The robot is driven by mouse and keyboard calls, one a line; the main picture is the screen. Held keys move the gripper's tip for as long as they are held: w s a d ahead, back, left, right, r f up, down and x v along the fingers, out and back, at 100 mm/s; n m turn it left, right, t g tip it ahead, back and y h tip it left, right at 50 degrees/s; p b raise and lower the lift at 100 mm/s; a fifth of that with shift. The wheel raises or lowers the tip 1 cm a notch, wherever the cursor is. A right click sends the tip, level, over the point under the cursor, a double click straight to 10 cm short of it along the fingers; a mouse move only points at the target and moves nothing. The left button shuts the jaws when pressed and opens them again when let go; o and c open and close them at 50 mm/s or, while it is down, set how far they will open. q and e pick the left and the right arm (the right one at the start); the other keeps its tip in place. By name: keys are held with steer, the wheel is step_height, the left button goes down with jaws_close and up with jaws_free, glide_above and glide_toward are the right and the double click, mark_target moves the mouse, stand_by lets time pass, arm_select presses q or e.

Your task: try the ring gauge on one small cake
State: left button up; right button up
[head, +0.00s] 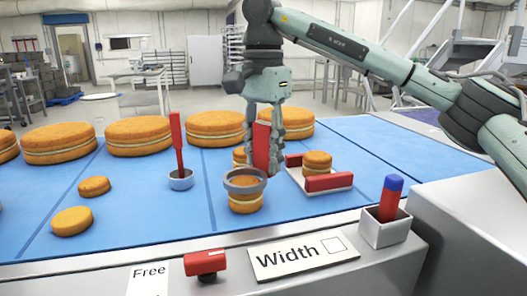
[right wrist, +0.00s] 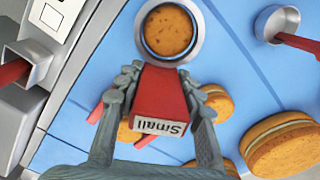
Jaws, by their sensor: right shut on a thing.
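My right gripper (head: 268,172) is shut on the red handle of the ring gauge, marked "Small" in the right wrist view (right wrist: 160,115). The gauge's grey ring (head: 231,186) is level at the top of a small filled cake (head: 245,205), which stands on the blue belt. In the right wrist view the cake's top (right wrist: 168,30) shows inside the ring, with a gap visible around it. I cannot tell whether the ring is just above the cake or slightly down around it. My left gripper is not in view.
Another red-handled gauge (head: 177,145) stands at left. A white fixture with red blocks (head: 328,182) holds a small cake (head: 317,158). Large cakes (head: 140,135) line the back. Two single rounds (head: 72,221) lie at left. A holder (head: 386,232) and "Width" sign (head: 303,257) are at front.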

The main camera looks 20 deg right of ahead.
mark_target(264, 123)
steer(key=shift+f+b, duration=1.15)
steer(key=shift+f, duration=1.15)
steer(key=shift+r, duration=0.2)
stand_by(0.9)
steer(key=shift+r+p, duration=2.05)
steer(key=shift+r, duration=0.25)
steer(key=shift+r+p, duration=0.3)
steer(key=shift+r, duration=2.15)
